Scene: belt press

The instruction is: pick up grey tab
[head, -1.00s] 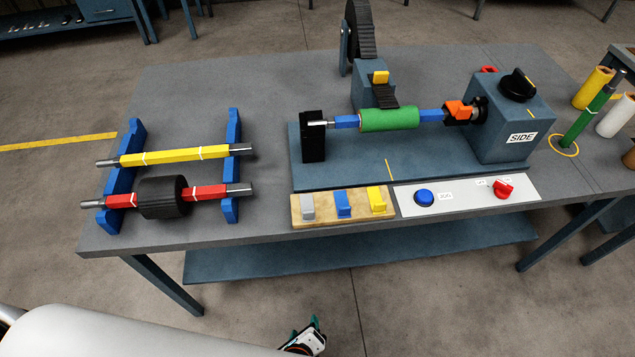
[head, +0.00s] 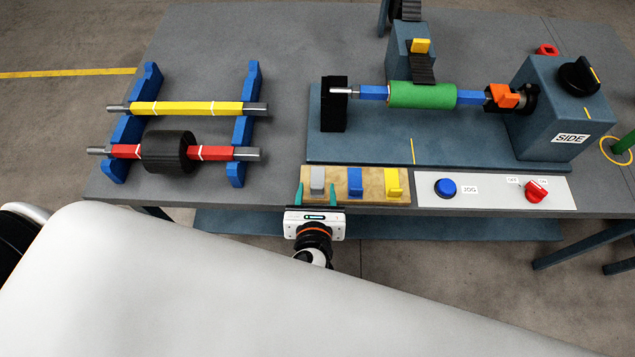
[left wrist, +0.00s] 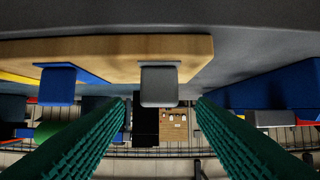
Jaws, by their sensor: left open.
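The grey tab (head: 318,180) stands at the left end of a wooden board (head: 373,199) on the front edge of the table. It also shows in the left wrist view (left wrist: 158,87), hanging upside down from the board there. My left gripper (head: 318,196) is open just in front of the board, its green fingers pointing at the tab. In the left wrist view the two fingers (left wrist: 150,125) spread to either side of the tab, with clear gaps. The fingers do not touch it. My right gripper is not in view.
A blue tab (head: 355,182) and a yellow tab (head: 393,184) stand to the right on the same board. A panel (head: 462,201) with a blue button and red knob is further right. A rack (head: 125,130) with two rollers stands left. The roller machine (head: 440,150) is behind.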

